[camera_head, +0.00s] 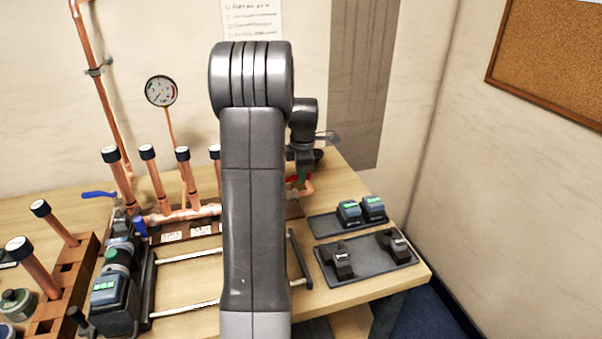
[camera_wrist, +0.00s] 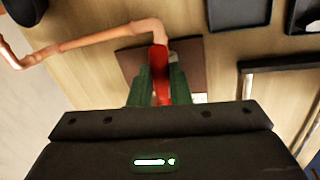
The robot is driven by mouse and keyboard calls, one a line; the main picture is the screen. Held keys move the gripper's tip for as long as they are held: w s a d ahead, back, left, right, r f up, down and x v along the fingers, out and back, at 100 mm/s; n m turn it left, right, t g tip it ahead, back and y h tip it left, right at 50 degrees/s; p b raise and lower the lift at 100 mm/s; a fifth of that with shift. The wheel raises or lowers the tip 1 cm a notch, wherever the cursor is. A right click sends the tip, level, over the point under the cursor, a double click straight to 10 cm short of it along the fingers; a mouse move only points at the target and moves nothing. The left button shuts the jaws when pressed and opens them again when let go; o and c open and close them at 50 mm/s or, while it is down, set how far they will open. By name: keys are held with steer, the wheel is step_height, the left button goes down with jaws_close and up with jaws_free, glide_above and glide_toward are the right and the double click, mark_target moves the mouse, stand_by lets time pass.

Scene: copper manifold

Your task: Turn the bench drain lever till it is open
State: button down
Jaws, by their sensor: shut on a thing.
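The bench drain lever is red and shows in the wrist view (camera_wrist: 160,62), on a fitting at the end of a bent copper pipe (camera_wrist: 90,40). My gripper (camera_wrist: 161,84) has its green fingers on either side of the lever and is shut on it. In the head view my gripper (camera_head: 302,176) is low over the back right of the bench, with a little red beside it. My arm hides much of the lever and fitting there, so I cannot tell the lever's angle well.
Two dark trays (camera_head: 328,224) with tools lie on the bench's right side. Copper pipes with dark caps, a pressure gauge (camera_head: 161,91) and a blue lever (camera_head: 99,194) stand at left. A wooden rack (camera_head: 70,285) is at the far left. A wall is behind.

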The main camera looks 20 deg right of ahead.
steer(key=shift+w+d+n, duration=0.1)
steer(key=shift+w+n, duration=0.4)
steer(key=shift+n, duration=0.4)
steer(key=shift+r, duration=0.1)
steer(key=c, duration=1.3)
jaws_free()
steer(key=shift+c, duration=0.2)
step_height(320, 180, up, 14)
steer(key=s+b, duration=0.1)
steer(key=s, duration=0.1)
steer(key=shift+s+f, duration=0.25)
steer(key=shift+s, duration=0.05)
steer(key=shift+f, duration=0.1)
